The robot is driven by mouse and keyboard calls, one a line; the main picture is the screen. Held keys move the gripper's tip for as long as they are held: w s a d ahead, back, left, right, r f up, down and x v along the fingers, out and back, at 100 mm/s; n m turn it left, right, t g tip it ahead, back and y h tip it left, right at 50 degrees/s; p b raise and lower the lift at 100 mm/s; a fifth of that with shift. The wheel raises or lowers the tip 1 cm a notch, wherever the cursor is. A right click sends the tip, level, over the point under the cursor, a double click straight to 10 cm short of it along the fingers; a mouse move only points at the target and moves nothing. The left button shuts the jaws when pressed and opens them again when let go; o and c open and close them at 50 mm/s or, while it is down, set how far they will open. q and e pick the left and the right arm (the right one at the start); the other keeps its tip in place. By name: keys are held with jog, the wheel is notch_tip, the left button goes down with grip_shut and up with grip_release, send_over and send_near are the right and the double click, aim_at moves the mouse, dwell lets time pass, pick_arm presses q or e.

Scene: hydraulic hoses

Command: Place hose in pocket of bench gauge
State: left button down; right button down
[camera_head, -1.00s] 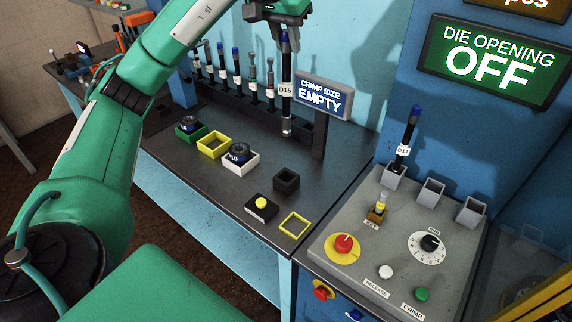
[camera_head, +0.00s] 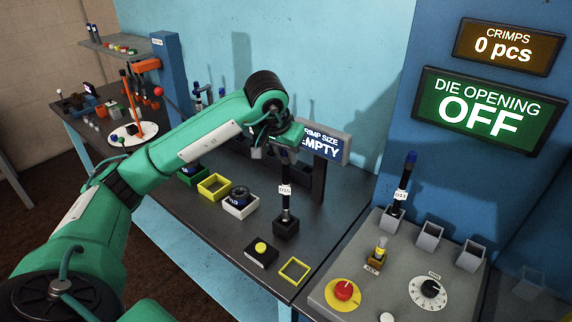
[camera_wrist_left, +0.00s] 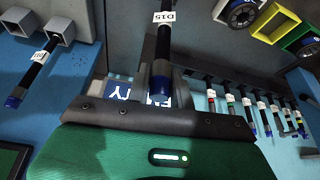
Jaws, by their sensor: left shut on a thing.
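The black hose labelled D15 (camera_head: 286,203) hangs upright from my left gripper (camera_head: 285,152), which is shut on its upper part. The hose's lower end meets the open top of the small black square pocket (camera_head: 286,230) of the bench gauge. I cannot tell how deep it sits inside. The left wrist view shows the hose (camera_wrist_left: 163,45) between my left gripper's fingers (camera_wrist_left: 160,80), its blue end near the palm. The gauge's display (camera_head: 325,143) reads "CRIMP SIZE EMPTY", partly hidden by my left gripper. My right gripper is not in view.
A black box with a yellow button (camera_head: 261,251) and a yellow square frame (camera_head: 294,271) lie near the pocket. Yellow (camera_head: 213,187) and white (camera_head: 240,206) trays stand left. The grey crimper panel (camera_head: 400,265) at right holds another upright hose (camera_head: 404,182).

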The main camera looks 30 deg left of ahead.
aim_at(285, 164)
pick_arm(q)
jog(key=shift+f+p, duration=0.4)
jog(key=shift+f, duration=1.65)
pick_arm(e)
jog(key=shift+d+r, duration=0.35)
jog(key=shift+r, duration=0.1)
pick_arm(q)
jog(key=shift+f, duration=0.15)
jog(key=c, duration=1.2)
grip_release()
jog(key=shift+c, duration=0.2)
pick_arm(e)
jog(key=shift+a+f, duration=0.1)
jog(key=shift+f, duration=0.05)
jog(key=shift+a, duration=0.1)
